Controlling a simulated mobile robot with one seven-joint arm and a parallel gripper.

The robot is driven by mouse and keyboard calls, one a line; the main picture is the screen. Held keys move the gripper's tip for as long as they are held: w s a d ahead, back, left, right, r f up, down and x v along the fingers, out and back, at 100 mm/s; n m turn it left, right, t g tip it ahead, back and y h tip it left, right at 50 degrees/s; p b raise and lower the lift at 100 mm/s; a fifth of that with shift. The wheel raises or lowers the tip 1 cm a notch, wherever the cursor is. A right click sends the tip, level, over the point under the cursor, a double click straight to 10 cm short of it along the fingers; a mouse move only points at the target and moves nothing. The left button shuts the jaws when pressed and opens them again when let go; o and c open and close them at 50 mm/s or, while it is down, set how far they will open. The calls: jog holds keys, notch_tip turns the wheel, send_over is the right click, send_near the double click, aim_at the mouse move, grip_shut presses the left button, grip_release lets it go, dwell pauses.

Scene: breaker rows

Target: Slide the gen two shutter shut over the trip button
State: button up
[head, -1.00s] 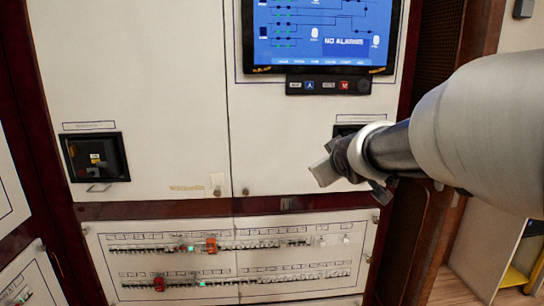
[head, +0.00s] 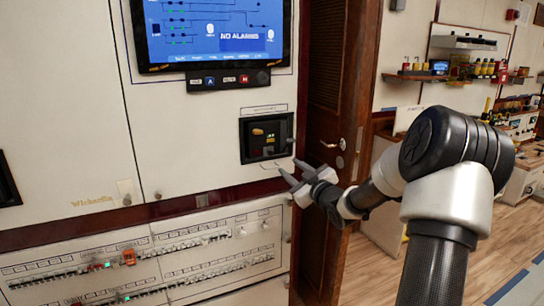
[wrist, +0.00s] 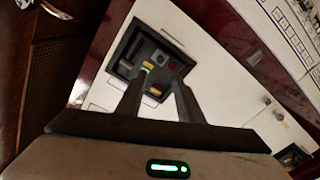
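A black recessed breaker unit (head: 266,137) is set in the cream cabinet face at the right, under a small label too small to read. It shows in the wrist view (wrist: 126,67) too, with yellow parts and a small red button (wrist: 174,66) uncovered inside. I cannot make out the shutter clearly; a dark upright piece (head: 290,130) stands at the unit's right edge. My gripper (head: 288,168) is open and empty, just below and right of the unit in the head view. In the wrist view its fingers (wrist: 160,78) stand apart, covering part of the unit.
A second black unit (head: 8,180) shows at the left edge. A screen (head: 215,30) reading "NO ALARMS" and a button strip (head: 228,79) are above. Rows of small breakers (head: 150,252) lie below. A dark wooden door (head: 335,130) stands right of the cabinet.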

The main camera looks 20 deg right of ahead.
aim_at(271, 153)
jog(key=w, duration=0.9)
jog(key=w+a, duration=0.1)
jog(key=w, duration=0.3)
jog(key=shift+w+b, duration=0.25)
jog(key=shift+b, duration=0.05)
jog(key=shift+c, duration=0.4)
grip_shut()
